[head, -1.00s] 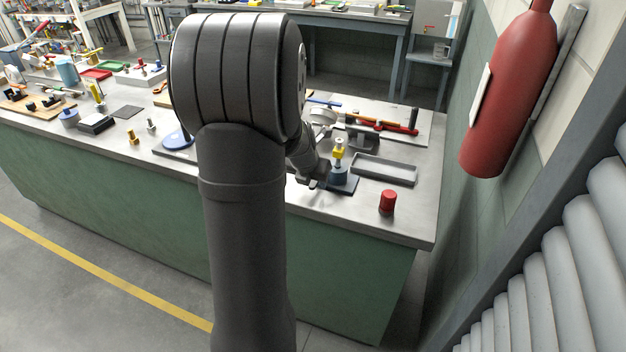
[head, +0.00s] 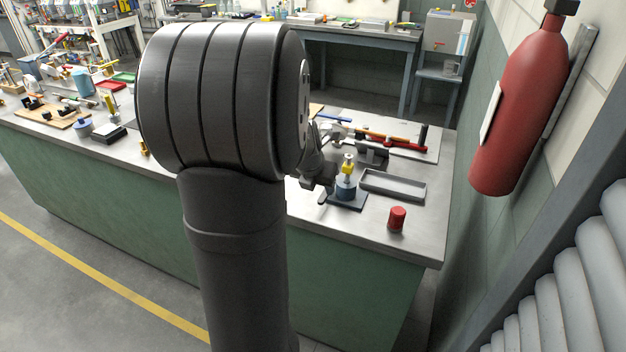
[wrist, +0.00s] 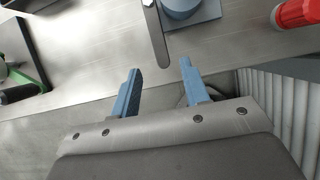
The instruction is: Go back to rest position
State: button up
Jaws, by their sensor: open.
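My gripper (wrist: 158,78) is open and empty in the wrist view. Its two blue fingers stand apart above the front edge of the metal bench. In the head view my arm hides much of the bench, and the gripper's fingers are hard to make out just left of the pump fixture. The fixture is a blue-grey cylinder with a yellow top (head: 347,180) on a dark plate (head: 347,203). Part of its round base (wrist: 180,8) shows at the top of the wrist view, beyond the fingers and apart from them.
A red cylinder (head: 397,218) stands near the bench's right front corner; its red top (wrist: 297,12) is in the wrist view. A red fire extinguisher (head: 520,110) hangs on the right wall. The floor in front is clear.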

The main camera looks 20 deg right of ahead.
aim_at(321, 196)
jog(key=shift+x, duration=3.1)
jog(key=shift+r, duration=0.1)
jog(key=shift+x, duration=1.1)
jog(key=shift+w+a+m, duration=0.15)
jog(key=shift+a+m, duration=0.15)
jog(key=shift+w+a+m, duration=0.1)
jog(key=shift+w+m, duration=0.1)
jog(key=shift+m, duration=0.2)
jog(key=shift+g, duration=0.3)
